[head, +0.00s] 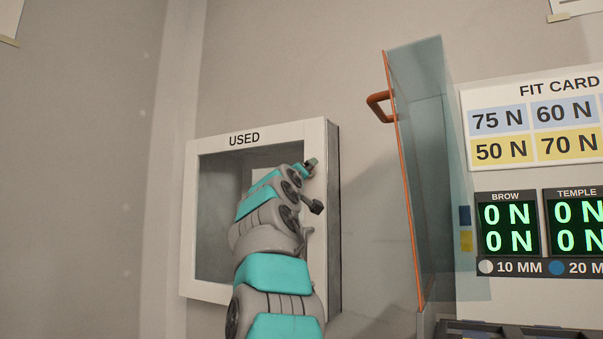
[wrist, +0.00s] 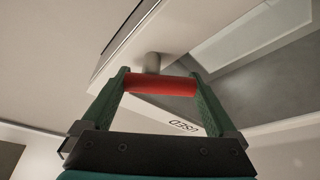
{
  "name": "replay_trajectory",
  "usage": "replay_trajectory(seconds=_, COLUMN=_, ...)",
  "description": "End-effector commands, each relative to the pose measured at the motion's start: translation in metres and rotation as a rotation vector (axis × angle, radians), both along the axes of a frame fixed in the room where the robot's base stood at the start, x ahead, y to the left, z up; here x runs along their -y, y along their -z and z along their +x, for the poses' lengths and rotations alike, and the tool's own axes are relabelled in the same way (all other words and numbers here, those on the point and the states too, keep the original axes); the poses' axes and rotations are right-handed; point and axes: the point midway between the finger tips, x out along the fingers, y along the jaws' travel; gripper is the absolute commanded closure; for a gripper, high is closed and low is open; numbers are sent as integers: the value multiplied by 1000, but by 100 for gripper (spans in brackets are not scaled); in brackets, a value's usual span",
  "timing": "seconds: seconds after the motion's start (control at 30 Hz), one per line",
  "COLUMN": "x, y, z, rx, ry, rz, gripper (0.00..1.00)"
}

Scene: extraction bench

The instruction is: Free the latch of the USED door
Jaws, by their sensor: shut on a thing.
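The USED door (head: 317,140) is a white frame around a dark glass pane on a wall box, with the label USED at its top. In the head view it sits flush against the box and looks shut. A red latch handle (wrist: 160,86) on a short grey stem (wrist: 152,63) stands out from the white door frame in the wrist view. My gripper (wrist: 158,78) is shut on the red handle, with one green finger at each end of it. In the head view my gripper (head: 310,165) is at the door's right frame, and my arm hides the handle and part of the pane.
A clear panel (head: 430,170) with an orange edge and an orange handle (head: 379,106) stands out to the right of the box. Further right are a FIT CARD (head: 540,120) and green force displays (head: 508,227). The wall left of the box is clear.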

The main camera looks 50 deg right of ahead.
Motion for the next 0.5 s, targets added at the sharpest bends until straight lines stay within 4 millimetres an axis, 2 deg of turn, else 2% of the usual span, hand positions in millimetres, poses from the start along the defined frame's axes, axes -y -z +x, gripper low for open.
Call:
replay_trajectory(seconds=0.27, x=0, y=-3, z=-2, rx=-119, ry=0, rz=-35, gripper=62)
replay_trajectory(seconds=0.5, x=0, y=-6, z=-3, rx=-314, ry=-2, rz=-90, gripper=62)
